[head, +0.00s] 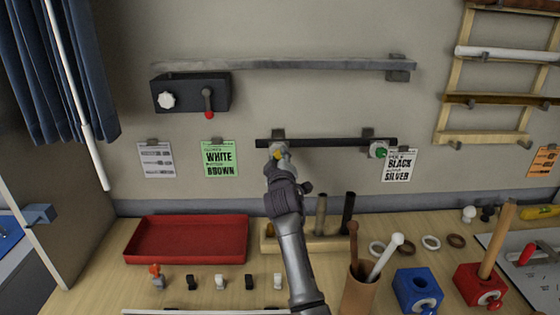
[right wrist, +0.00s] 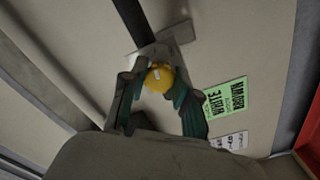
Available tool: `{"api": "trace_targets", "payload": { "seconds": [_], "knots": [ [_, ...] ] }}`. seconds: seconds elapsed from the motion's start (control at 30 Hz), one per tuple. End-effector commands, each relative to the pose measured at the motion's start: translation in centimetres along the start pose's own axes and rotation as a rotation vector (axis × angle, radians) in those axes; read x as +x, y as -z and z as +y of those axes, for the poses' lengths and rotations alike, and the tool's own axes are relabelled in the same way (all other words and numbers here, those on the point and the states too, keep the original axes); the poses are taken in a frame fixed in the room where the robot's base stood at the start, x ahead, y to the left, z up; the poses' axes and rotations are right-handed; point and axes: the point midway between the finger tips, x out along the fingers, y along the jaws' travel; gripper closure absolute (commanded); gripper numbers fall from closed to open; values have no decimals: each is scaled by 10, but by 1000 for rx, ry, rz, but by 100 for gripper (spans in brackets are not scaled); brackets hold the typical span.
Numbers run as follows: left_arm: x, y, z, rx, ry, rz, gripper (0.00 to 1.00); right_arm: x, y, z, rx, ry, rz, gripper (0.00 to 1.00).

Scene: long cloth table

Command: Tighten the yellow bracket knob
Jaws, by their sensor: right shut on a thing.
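The yellow bracket knob (right wrist: 158,78) sits on a grey wall bracket (right wrist: 172,45) that carries a black rod (head: 325,142). In the head view the knob (head: 280,155) is mostly hidden by my right gripper (head: 279,160). My right gripper also shows in the right wrist view (right wrist: 160,95), with its green-padded fingers on both sides of the knob, shut on it. A green knob (head: 380,151) is on the bracket at the rod's right end. My left gripper is not in view.
A red tray (head: 187,240) lies on the table, left of my right arm. A wooden block with upright pegs (head: 321,212), a cup with rods (head: 358,292) and a blue block (head: 416,288) stand right of it. A black wall box (head: 190,93) hangs upper left.

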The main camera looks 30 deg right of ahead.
Motion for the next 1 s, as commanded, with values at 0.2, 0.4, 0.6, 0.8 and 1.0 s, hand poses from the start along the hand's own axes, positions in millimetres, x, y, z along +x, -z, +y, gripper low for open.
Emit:
{"api": "trace_targets", "payload": {
  "seconds": [0.2, 0.4, 0.6, 0.8, 1.0],
  "knots": [
    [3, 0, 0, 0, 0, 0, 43, 0, 1, 0, 49, 0, 1, 100],
    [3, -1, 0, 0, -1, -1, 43, 0, 1, 0, 58, 0, 1, 100],
    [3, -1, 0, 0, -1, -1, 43, 0, 1, 0, 57, -1, 1, 100],
    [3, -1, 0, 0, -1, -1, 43, 0, 1, 0, 56, -1, 1, 45],
    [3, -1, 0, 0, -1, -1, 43, 0, 0, 0, 55, 0, 1, 44]
  ]
}}
